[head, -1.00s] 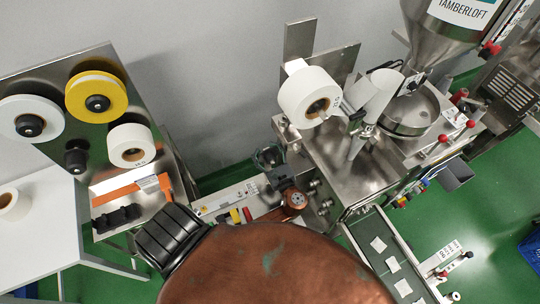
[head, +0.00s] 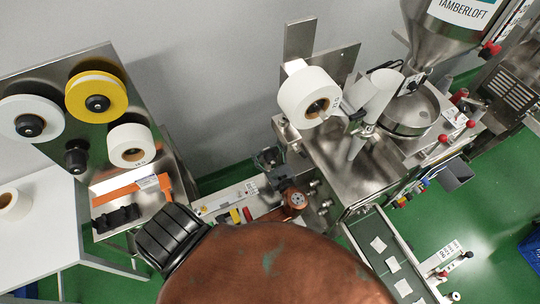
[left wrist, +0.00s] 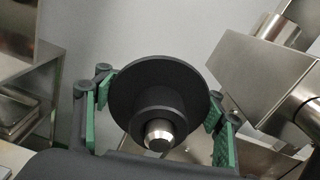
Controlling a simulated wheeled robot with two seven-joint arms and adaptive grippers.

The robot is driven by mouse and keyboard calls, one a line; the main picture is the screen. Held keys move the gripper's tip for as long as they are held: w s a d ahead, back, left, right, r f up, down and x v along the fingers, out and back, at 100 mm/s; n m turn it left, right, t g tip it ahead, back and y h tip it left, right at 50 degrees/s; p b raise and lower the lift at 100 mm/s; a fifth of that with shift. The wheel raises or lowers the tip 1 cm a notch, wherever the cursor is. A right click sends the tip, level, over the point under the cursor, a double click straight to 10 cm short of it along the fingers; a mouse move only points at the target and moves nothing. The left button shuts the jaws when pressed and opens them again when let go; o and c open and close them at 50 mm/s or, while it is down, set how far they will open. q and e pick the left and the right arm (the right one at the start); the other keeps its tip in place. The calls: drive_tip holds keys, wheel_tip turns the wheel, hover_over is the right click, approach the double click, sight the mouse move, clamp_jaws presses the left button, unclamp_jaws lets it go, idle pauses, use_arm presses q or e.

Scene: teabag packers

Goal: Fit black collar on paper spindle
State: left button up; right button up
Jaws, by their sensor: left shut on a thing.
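My left gripper (left wrist: 158,110) is shut on the black collar (left wrist: 140,82), a wide round flange with a narrower hub facing the left wrist camera. The green finger pads sit at its two sides. A bevelled metal tip (left wrist: 158,134) shows at the hub's centre; I cannot tell whether it belongs to the collar or is a spindle end. In the head view the gripper (head: 269,158) is small and dark, below and left of a white paper roll (head: 297,88) on the steel machine. My right gripper is not in view.
A steel panel (head: 120,75) at left carries white and yellow rolls and a bare black hub (head: 76,157). A steel hopper (head: 440,30) stands at upper right above a conveyor (head: 375,225). A metal housing (left wrist: 262,75) is close at right in the wrist view.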

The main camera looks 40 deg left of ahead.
sight(274, 163)
use_arm(q)
drive_tip(key=shift+p+v, duration=0.9)
drive_tip(key=shift+v, duration=3.15)
drive_tip(key=shift+r, duration=0.1)
